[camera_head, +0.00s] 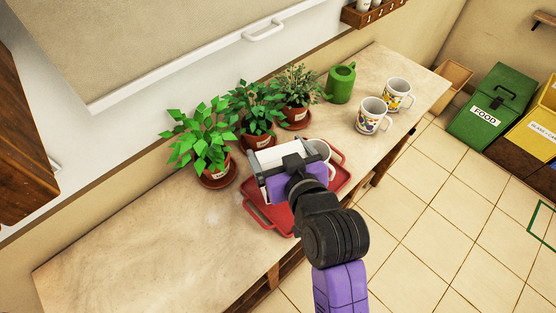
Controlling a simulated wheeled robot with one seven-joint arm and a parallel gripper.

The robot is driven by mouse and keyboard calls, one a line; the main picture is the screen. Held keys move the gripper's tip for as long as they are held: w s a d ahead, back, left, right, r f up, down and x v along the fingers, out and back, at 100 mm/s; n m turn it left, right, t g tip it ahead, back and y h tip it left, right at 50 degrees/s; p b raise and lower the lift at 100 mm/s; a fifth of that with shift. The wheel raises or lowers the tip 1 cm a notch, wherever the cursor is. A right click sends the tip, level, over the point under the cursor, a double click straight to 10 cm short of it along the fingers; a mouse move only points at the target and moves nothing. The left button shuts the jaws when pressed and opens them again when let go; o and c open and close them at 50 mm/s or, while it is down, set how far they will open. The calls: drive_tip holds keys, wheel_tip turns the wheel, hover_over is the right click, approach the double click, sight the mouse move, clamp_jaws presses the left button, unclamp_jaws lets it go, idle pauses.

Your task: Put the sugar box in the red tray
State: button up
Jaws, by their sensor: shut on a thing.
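The red tray (256,213) lies on the counter, below the potted plants. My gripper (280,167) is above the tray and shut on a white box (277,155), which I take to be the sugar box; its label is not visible. The gripper and arm hide much of the box and of the tray's middle. I cannot tell whether the box touches the tray.
Potted plants (201,138) stand along the wall behind the tray. A green watering can (341,83) and two patterned mugs (373,116) stand farther right on the counter (130,245). The counter's left part is clear. Green and yellow bins (490,110) stand on the floor.

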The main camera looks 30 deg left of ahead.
drive_tip(key=shift+f, duration=2.25)
drive_tip(key=o, duration=1.8)
drive_tip(key=shift+f, duration=0.1)
drive_tip(key=b+v, duration=0.1)
drive_tip(key=v, duration=1.1)
drive_tip(key=shift+r, duration=0.25)
